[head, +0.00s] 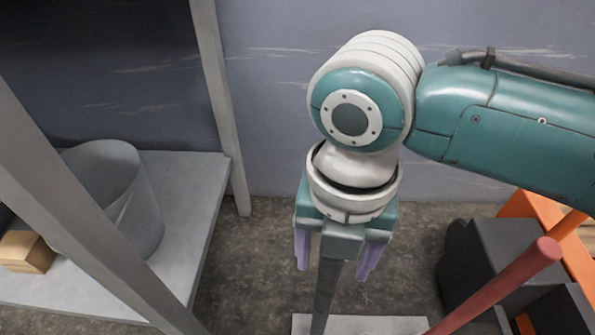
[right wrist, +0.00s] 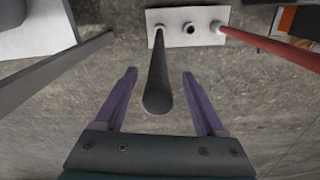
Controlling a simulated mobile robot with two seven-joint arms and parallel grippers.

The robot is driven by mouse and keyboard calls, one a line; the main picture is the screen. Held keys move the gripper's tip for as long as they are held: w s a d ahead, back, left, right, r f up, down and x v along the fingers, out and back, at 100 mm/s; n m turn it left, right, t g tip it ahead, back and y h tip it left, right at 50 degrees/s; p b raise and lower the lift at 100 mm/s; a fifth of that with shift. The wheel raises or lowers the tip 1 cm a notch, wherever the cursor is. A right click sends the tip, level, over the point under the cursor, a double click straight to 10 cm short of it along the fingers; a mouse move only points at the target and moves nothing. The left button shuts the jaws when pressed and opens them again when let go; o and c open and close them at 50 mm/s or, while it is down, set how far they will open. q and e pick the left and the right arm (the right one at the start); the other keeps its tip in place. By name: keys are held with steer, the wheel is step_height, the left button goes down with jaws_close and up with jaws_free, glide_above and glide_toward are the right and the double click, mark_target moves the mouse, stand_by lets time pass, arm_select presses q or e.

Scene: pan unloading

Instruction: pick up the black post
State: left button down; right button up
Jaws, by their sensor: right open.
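The black post (head: 325,290) stands upright in a pale base plate (head: 375,325). The right wrist view also shows the post (right wrist: 158,75), with its foot in the left socket of the plate (right wrist: 210,15). My right gripper (head: 333,272) has two purple fingers, spread apart and pointing down. In the right wrist view the post's top end appears between the fingers of the gripper (right wrist: 160,74), with a gap on both sides. In the head view the upper end of the post is hidden by the gripper. My left gripper is not in view.
A red post (head: 500,285) rises from the plate's right end, and the middle socket (right wrist: 189,28) is empty. Dark boxes (head: 500,255) and an orange frame (head: 535,208) stand at right. A shelf (head: 195,190) with a grey bin (head: 140,215) and a wooden block (head: 25,252) stands at left.

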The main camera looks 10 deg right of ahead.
step_height(320, 180, down, 3)
steer(key=shift+a+f+b, duration=0.1)
steer(key=shift+b, duration=0.45)
jaws_close()
steer(key=shift+w, duration=0.1)
